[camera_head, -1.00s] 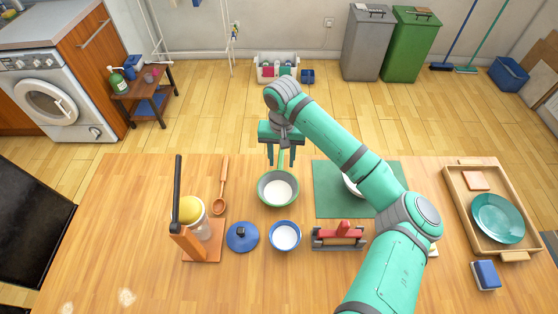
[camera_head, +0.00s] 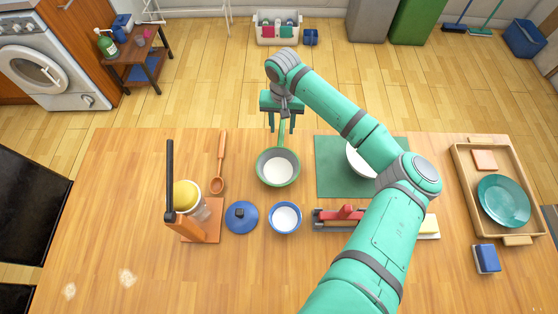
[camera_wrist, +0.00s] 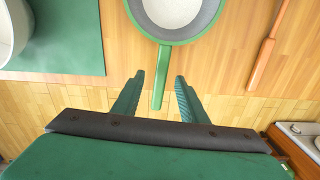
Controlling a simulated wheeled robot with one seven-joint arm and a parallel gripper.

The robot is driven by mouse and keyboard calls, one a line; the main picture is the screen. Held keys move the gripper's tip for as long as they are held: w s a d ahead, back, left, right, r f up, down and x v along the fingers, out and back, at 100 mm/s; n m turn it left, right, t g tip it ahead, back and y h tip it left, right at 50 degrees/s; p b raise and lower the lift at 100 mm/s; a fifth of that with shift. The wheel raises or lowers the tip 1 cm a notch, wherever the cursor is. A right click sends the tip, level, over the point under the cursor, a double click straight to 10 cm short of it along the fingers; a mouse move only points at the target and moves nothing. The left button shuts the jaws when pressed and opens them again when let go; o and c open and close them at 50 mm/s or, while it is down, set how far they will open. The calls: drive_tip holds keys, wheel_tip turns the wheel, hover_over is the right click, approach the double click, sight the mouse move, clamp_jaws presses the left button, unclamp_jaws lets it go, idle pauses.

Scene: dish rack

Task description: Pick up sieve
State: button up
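The sieve (camera_head: 278,168) is a round green-rimmed bowl with a grey inner wall and a white middle. It sits on the wooden table near the far edge, with its green handle pointing away toward that edge. My gripper (camera_head: 282,129) is over the handle end, fingers pointing down. In the wrist view the sieve (camera_wrist: 172,35) is partly cut off at the top, and its handle runs down into the gap between the fingertips of my gripper (camera_wrist: 158,80). The fingers are apart, with clear space on both sides of the handle. The gripper is open and empty.
A blue-rimmed bowl (camera_head: 285,218) and a blue lid (camera_head: 241,217) are close in front of the sieve. A wooden spoon (camera_head: 219,165) lies to its left. A green mat (camera_head: 332,180) with a white bowl (camera_head: 357,160) is to its right, partly behind my arm.

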sight(282, 133)
drive_tip(key=shift+f, duration=2.3)
drive_tip(key=shift+a, duration=0.1)
clamp_jaws()
drive_tip(key=shift+r, duration=0.1)
